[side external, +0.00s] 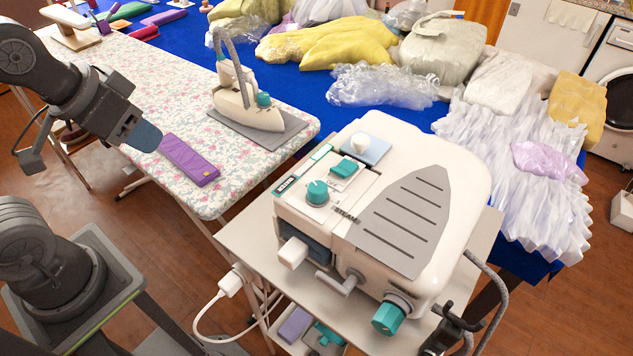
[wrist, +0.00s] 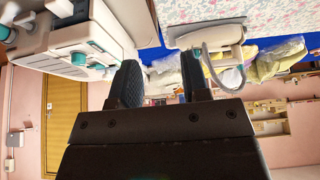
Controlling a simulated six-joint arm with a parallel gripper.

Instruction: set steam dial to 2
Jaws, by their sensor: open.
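The steam station (side external: 450,165) is a cream unit on a small stand. A round teal dial (side external: 317,192) with a pale mark sits on its top panel, beside the printed word STEAM; its setting is too small to read. A second teal knob (side external: 388,318) is low on the front. My gripper (side external: 140,133) is above the floral ironing board, left of the station and well apart from the dial. In the wrist view the gripper (wrist: 162,82) is open and empty, with the station (wrist: 40,50) upside down at upper left.
A white iron (side external: 245,105) rests on a grey pad on the floral board (side external: 240,185). Bagged garments (side external: 385,88) cover the blue table behind.

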